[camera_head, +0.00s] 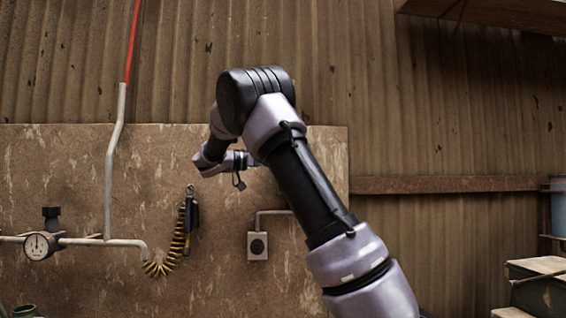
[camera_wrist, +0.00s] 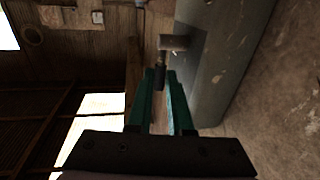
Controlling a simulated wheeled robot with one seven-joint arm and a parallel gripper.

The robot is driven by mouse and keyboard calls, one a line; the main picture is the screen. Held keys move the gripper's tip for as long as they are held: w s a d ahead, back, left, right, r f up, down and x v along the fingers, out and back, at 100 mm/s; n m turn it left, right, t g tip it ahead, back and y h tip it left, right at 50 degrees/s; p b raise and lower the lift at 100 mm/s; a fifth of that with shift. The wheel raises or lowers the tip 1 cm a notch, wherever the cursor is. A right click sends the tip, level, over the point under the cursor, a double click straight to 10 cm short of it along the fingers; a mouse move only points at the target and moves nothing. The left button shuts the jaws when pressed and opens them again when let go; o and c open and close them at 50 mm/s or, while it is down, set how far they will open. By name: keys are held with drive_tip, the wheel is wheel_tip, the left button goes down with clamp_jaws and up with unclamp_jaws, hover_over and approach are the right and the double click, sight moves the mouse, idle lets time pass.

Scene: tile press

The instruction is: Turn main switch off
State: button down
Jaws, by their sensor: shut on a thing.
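In the wrist view, my gripper (camera_wrist: 161,78) has two green fingers shut on a dark lever handle (camera_wrist: 160,66), which lies between the fingertips. The lever joins a short grey-brown hub (camera_wrist: 174,42) on the side of a large grey box (camera_wrist: 228,50), which looks like the main switch. The picture is turned on its side, so I cannot tell whether the lever is up or down. In the head view, my arm covers the middle, and the switch box and my fingertips cannot be made out.
In the head view, a mottled wall panel (camera_head: 80,180) carries a pressure gauge (camera_head: 39,246) on a pipe, a coiled yellow hose (camera_head: 178,255) and a small socket box (camera_head: 257,246). A wooden rail (camera_head: 450,184) runs along the corrugated wall at the right. Green boxes (camera_head: 537,285) stand at lower right.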

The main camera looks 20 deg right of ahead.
drive_tip(key=c, duration=1.1)
unclamp_jaws()
drive_tip(key=a, duration=0.7)
drive_tip(key=w+a, duration=0.1)
drive_tip(key=a, duration=0.2)
drive_tip(key=shift+a+f, duration=0.1)
drive_tip(key=shift+a, duration=0.3)
